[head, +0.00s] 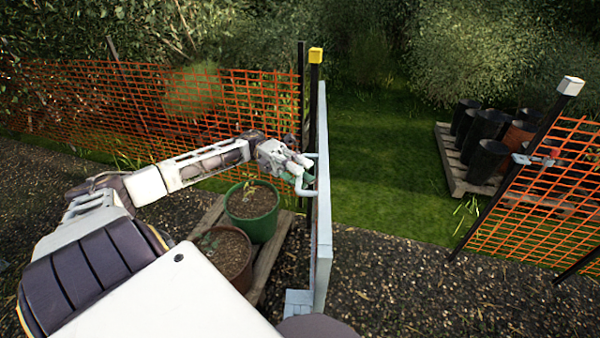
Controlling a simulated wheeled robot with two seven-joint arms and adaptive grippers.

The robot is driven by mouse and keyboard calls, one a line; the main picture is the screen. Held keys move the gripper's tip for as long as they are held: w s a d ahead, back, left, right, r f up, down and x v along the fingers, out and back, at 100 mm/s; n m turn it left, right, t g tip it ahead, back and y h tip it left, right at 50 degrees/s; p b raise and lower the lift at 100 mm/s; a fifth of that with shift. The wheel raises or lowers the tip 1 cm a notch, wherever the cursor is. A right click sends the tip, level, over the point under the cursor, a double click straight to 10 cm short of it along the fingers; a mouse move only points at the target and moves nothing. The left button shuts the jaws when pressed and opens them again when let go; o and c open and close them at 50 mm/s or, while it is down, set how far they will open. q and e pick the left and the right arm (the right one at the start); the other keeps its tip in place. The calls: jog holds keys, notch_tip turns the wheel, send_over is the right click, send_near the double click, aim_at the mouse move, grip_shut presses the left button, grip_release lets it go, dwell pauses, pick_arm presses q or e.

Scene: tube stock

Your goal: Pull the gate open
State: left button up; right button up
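The gate (323,190) is a pale grey panel seen almost edge-on. It stands swung open towards me from the post with the yellow cap (315,56), leaving a wide gap to its right. A pale bar handle (302,187) sticks out from its left face. My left gripper (301,168) is at this handle, with its fingers close around or against the bar. The fingers are small and overlap the handle, so I cannot tell whether they are closed on it. My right gripper is out of view.
Green (252,228) and brown (226,262) plant pots stand on a pallet left of the gate, below my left arm. Orange mesh fence (180,105) runs behind. A white-capped post (571,86) with a latch bounds the grassy opening. Black pots (486,160) stand on a pallet beyond.

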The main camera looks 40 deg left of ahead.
pick_arm(q)
jog(key=v, duration=1.2)
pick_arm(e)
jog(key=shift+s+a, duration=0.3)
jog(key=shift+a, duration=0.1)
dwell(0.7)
